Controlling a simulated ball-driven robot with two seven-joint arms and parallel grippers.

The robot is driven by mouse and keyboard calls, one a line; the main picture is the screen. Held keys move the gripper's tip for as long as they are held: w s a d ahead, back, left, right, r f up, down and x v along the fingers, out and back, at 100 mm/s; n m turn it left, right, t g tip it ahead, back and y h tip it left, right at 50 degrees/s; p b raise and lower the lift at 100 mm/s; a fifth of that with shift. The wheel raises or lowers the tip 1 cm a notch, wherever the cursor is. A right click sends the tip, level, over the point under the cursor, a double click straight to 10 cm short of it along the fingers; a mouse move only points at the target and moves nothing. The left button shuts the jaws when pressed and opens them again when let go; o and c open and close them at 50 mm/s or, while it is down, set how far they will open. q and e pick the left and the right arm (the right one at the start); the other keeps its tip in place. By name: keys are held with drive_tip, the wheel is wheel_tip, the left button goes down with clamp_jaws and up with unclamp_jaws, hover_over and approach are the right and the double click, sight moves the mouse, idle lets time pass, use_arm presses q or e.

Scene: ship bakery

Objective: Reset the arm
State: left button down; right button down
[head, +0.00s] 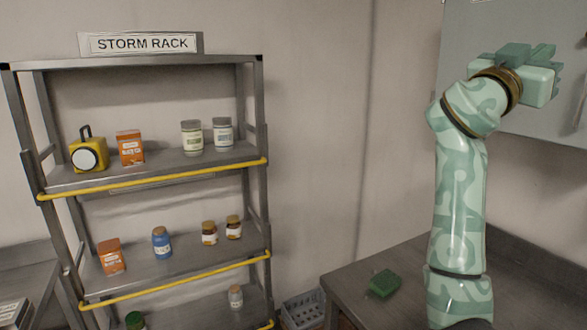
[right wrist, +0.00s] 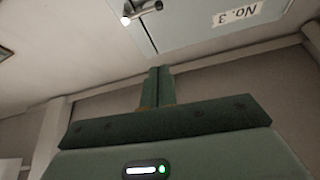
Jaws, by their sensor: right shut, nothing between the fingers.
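My right arm, patterned in pale green, rises at the right of the head view. Its gripper (head: 526,58) is held high in front of the grey wall cabinet (head: 470,25). In the right wrist view the two green fingers (right wrist: 158,86) are pressed together with nothing between them. The cabinet, upside down with a "No. 3" label and a bar handle, shows above the fingers in that view (right wrist: 190,22). I cannot tell how far the gripper is from it. My left gripper is in neither view.
A storm rack (head: 160,173) with yellow rails stands at the left, holding several jars, boxes and a yellow lantern (head: 88,153). A green block (head: 384,284) lies on the dark counter (head: 352,270) below my arm. A grey crate (head: 303,310) is on the floor between them.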

wheel_tip(320, 180, down, 35)
drive_tip(key=s+n+t+y, duration=0.25)
drive_tip(key=n+y, duration=0.55)
drive_tip(key=n, duration=0.4)
drive_tip(key=s+a+f+n+g+y, duration=0.2)
drive_tip(key=s+a+f+n+y, duration=0.1)
drive_tip(key=s+f, duration=0.5)
drive_tip(key=s+a+f+n+g+y, duration=0.1)
drive_tip(key=s+a+f+n+y, duration=0.2)
drive_tip(key=s+f, duration=0.55)
drive_tip(key=s+a+f+n+g+y, duration=0.2)
drive_tip(key=s+f+n+y, duration=0.15)
drive_tip(key=s+f, duration=0.45)
drive_tip(key=s+a+f+g+y+b, duration=0.1)
drive_tip(key=s+a+f, duration=0.1)
drive_tip(key=f, duration=1.1)
drive_tip(key=s+a+f+g+y+b, duration=0.1)
drive_tip(key=s+a+f+g, duration=0.15)
drive_tip(key=f, duration=1.05)
drive_tip(key=s+f+m+g+y+b, duration=0.1)
drive_tip(key=s+f+m+g, duration=0.1)
drive_tip(key=s+f, duration=1.6)
drive_tip(key=shift+s+a+f+m+y+b, duration=0.15)
drive_tip(key=shift+s+f+m+y+b, duration=0.25)
drive_tip(key=shift+s, duration=0.6)
